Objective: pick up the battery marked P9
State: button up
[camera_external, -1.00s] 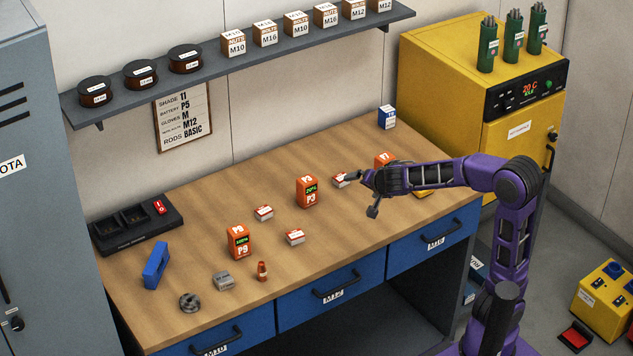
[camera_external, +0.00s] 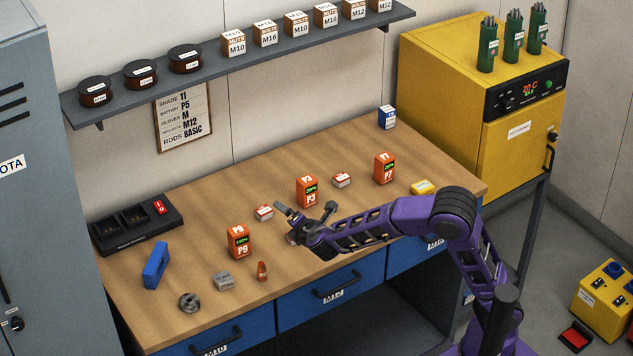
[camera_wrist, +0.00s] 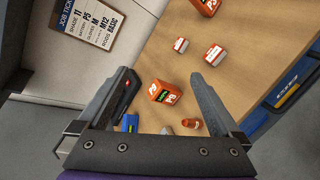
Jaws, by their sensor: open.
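The orange battery marked P9 (camera_external: 238,242) stands upright on the front left of the workbench, its green display facing out. In the wrist view the P9 battery (camera_wrist: 163,92) shows between my two fingers, beyond the tips and apart from them. My gripper (camera_external: 304,208) is open and empty, above the bench to the right of P9. It also shows in the wrist view (camera_wrist: 165,82). The battery marked P3 (camera_external: 307,191) stands behind my gripper. The battery marked P7 (camera_external: 384,168) stands farther right.
Small red-and-white boxes lie near my gripper, one (camera_external: 264,213) between P9 and P3. A grey block (camera_external: 223,281), an orange cone-like piece (camera_external: 262,271), a grey ring (camera_external: 189,302) and a blue piece (camera_external: 156,265) surround P9's front. A black charger (camera_external: 137,227) sits behind left.

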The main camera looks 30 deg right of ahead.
aim_at(242, 237)
jog(key=a+f+n+y, duration=0.1)
jog(key=a+f+n, duration=0.7)
jog(key=n, duration=0.5)
jog(key=x, duration=0.7)
jog(key=a+x, duration=0.1)
jog(key=x, duration=0.2)
jog(key=shift+w+r, duration=0.1)
jog(key=shift+w, duration=0.35)
jog(key=shift+p+x, duration=0.3)
jog(key=shift+x, duration=2.55)
jog(key=shift+w+a+r, duration=0.1)
jog(key=shift+r, duration=0.15)
grip_shut()
